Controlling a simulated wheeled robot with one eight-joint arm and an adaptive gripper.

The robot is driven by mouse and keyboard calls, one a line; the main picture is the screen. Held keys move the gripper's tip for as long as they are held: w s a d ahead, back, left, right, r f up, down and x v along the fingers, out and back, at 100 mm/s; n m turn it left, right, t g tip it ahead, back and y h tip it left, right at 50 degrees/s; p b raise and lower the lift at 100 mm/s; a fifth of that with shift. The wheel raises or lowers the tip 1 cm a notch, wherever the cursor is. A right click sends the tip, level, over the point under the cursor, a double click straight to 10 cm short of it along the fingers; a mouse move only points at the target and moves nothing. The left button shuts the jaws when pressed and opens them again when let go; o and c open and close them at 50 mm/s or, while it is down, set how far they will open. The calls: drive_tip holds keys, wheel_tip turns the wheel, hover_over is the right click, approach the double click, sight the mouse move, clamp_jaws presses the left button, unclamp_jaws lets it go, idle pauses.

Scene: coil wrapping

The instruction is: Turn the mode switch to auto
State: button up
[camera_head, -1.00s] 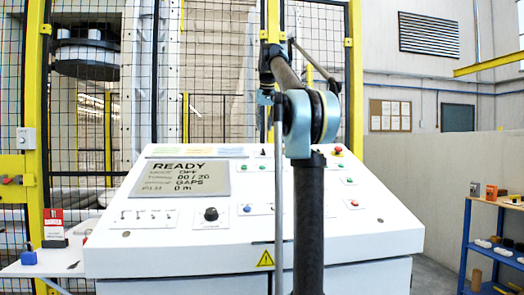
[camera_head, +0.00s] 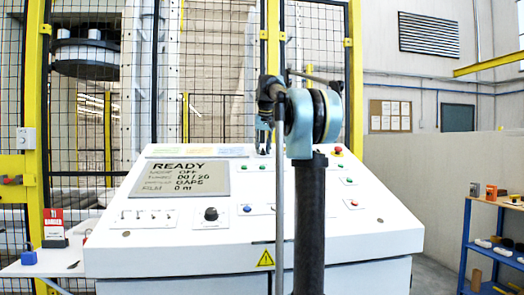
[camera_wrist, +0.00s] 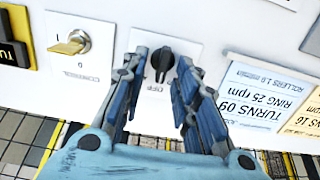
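The mode switch (camera_wrist: 162,60) is a black rotary knob on a white plate in the wrist view, with an OFF label by it. My gripper (camera_wrist: 157,80) is open, with one blue finger on each side of the knob; whether either finger touches it I cannot tell. In the head view my gripper (camera_head: 263,140) points down at the back of the white console (camera_head: 150,250), and the switch itself cannot be made out there. The console display (camera_head: 180,179) reads READY with a mode line that looks like OFF.
A key switch (camera_wrist: 70,42) with a yellow key, labelled CONTROL, sits left of the mode switch in the wrist view. A label card (camera_wrist: 262,88) lies to the right. In the head view, a black knob (camera_head: 210,214) and a red button (camera_head: 338,149) are on the console.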

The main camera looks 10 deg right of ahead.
clamp_jaws()
drive_tip(key=shift+m, duration=0.3)
drive_tip(key=m, duration=0.3)
drive_tip(key=shift+d+m, duration=0.25)
drive_tip(key=shift+m, duration=0.05)
drive_tip(key=m, duration=0.4)
drive_tip(key=shift+s+d+m, duration=0.2)
drive_tip(key=shift+m, duration=0.1)
unclamp_jaws()
drive_tip(key=shift+f, duration=0.1)
